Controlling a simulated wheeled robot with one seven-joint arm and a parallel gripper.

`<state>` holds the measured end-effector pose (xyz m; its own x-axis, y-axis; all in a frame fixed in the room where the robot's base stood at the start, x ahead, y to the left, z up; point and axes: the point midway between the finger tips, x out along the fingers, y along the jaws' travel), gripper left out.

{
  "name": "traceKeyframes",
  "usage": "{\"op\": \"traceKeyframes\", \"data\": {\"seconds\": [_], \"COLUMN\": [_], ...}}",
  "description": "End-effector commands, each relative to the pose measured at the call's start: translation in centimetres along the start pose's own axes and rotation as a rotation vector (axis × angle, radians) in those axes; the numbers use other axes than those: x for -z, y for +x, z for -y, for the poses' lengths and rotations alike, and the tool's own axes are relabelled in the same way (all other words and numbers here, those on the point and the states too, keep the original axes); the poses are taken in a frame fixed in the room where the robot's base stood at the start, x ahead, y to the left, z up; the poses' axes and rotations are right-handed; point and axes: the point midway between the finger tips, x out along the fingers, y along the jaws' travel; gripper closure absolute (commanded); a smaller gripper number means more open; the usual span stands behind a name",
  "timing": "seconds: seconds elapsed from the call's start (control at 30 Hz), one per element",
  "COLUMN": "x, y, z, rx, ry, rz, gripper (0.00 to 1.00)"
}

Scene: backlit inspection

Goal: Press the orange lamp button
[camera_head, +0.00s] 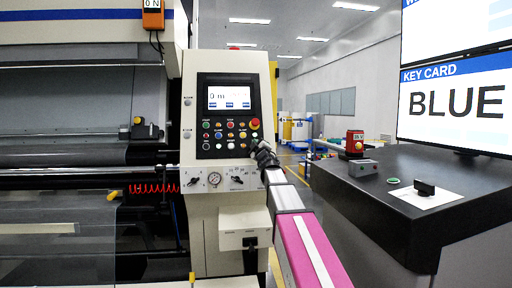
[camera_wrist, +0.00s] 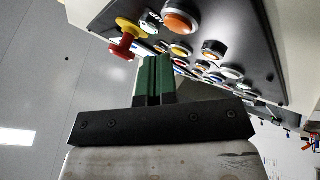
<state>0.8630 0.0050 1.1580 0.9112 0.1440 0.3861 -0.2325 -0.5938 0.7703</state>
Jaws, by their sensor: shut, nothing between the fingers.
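The control panel (camera_head: 203,151) has a screen and rows of coloured buttons. In the wrist view a large orange button (camera_wrist: 180,22) with a pale ring shows at the top, close to a red mushroom knob (camera_wrist: 122,43) on a yellow base. My gripper (camera_head: 258,146) is at the panel's lower right edge, partly covering that corner. In the wrist view my gripper (camera_wrist: 155,60) is shut and empty, its green fingers side by side. The tips appear below the orange button in the picture; I cannot tell the exact gap to the panel.
A dark counter (camera_head: 390,190) on the right carries a red device (camera_head: 355,142) and a black-handled switch (camera_head: 425,188). A screen (camera_head: 455,100) reads "KEY CARD BLUE". A floor aisle lies behind.

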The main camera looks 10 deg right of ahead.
Motion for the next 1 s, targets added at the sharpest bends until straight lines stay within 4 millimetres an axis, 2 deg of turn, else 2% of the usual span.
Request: {"op": "traceKeyframes", "data": {"seconds": [0.5,1.0], "x": [2.2,2.4], "y": [-3.1,-3.3], "z": [-2.2,-2.4], "rx": [0.0,0.0], "ry": [-0.001,0.0], "rz": [0.0,0.0], "gripper": [1.0,1.0]}}
